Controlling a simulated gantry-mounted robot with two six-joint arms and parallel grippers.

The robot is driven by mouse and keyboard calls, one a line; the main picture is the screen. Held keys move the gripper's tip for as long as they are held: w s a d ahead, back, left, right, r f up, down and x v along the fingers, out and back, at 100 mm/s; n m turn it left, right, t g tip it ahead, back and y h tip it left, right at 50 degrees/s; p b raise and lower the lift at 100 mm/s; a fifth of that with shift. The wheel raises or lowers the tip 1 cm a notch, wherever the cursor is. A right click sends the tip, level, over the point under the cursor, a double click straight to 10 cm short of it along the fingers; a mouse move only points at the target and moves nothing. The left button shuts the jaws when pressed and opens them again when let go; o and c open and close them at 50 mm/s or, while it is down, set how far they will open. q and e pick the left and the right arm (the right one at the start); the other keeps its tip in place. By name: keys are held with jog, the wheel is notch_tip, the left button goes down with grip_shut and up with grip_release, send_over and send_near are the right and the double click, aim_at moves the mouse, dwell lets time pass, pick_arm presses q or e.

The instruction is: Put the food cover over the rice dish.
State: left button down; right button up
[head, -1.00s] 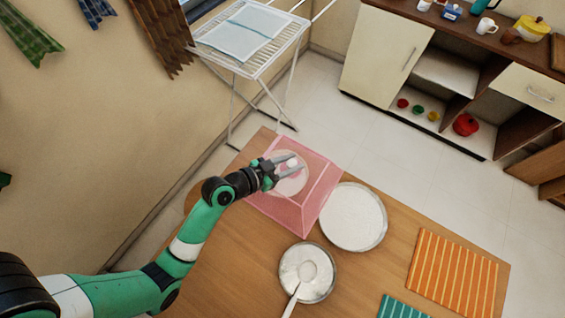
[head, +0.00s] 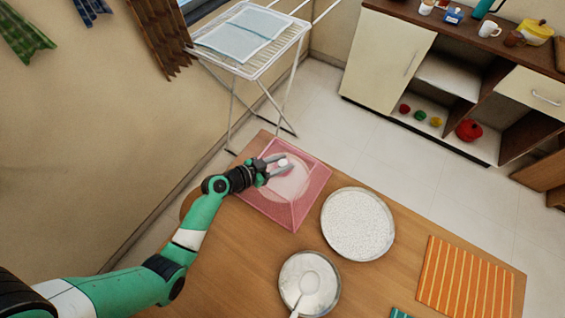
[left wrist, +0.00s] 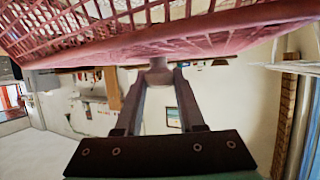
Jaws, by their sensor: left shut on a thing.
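The food cover (head: 314,184) is a pink, see-through mesh with sloped sides, at the far left part of the table. A pale round dish (head: 291,187) shows through it, so the cover is around and above that dish; what it holds is blurred. My left gripper (head: 284,165) is shut on the small pale knob at the cover's top. In the left wrist view the two fingers (left wrist: 160,75) close on the knob's stem, with the pink mesh (left wrist: 225,40) across the top. I cannot tell whether the cover's rim touches the table. My right gripper is not in view.
A round tray of white grains (head: 357,224) stands close right of the cover. A metal bowl with a spoon (head: 309,284) is nearer. An orange striped cloth (head: 466,278) lies at the right. A white drying rack (head: 250,40) stands behind the table's far corner.

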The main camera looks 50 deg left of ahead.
pick_arm(q)
jog(key=shift+f+b, duration=0.45)
jog(key=shift+b, duration=0.1)
jog(key=c, duration=0.5)
grip_release()
jog(key=shift+r, duration=0.15)
jog(key=shift+r+p, duration=0.25)
jog(key=shift+p, duration=0.2)
jog(key=p+v, duration=0.1)
jog(key=v, duration=0.2)
jog(key=p+v, duration=0.1)
jog(key=v, duration=0.2)
jog(key=p+v, duration=0.1)
jog(key=v, duration=0.3)
jog(key=shift+w+r, duration=0.1)
jog(key=shift+r, duration=0.2)
jog(key=p+v, duration=0.2)
jog(key=p, duration=0.2)
jog(key=shift+d+f, duration=0.1)
jog(key=shift+f, duration=0.1)
